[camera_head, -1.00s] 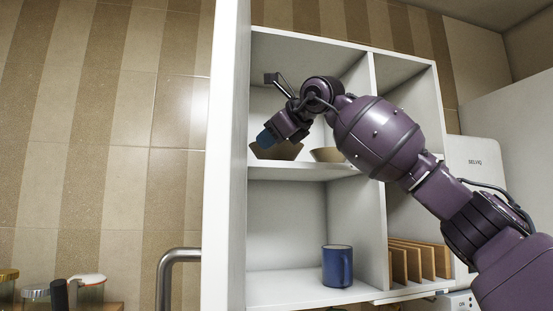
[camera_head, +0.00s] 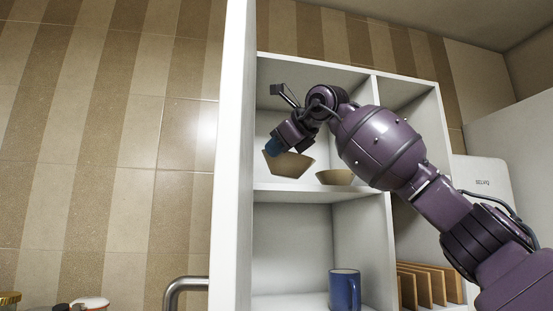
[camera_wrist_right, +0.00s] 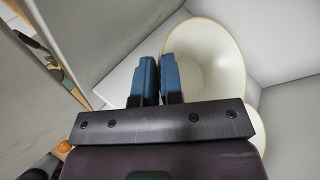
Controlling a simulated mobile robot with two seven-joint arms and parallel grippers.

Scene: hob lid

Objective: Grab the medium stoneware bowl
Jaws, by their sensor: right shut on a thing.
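A tan stoneware bowl (camera_head: 289,166) hangs tilted a little above the upper shelf of the cabinet, at its left side. My right gripper (camera_head: 274,147) is shut on the bowl's left rim; the fingertips are blue. In the right wrist view the bowl's cream inside (camera_wrist_right: 215,62) shows beside the blue fingers (camera_wrist_right: 160,75), with the near wall between them. A second, smaller-looking tan bowl (camera_head: 335,178) stands on the same shelf to the right, partly behind my right arm. My left gripper is not in view.
The white shelf (camera_head: 300,195) lies under both bowls. The cabinet's left side panel (camera_head: 232,150) stands close to the held bowl. A blue mug (camera_head: 344,290) is on the lower shelf, with wooden boards (camera_head: 425,285) in the compartment to its right. A metal handle (camera_head: 183,290) is at lower left.

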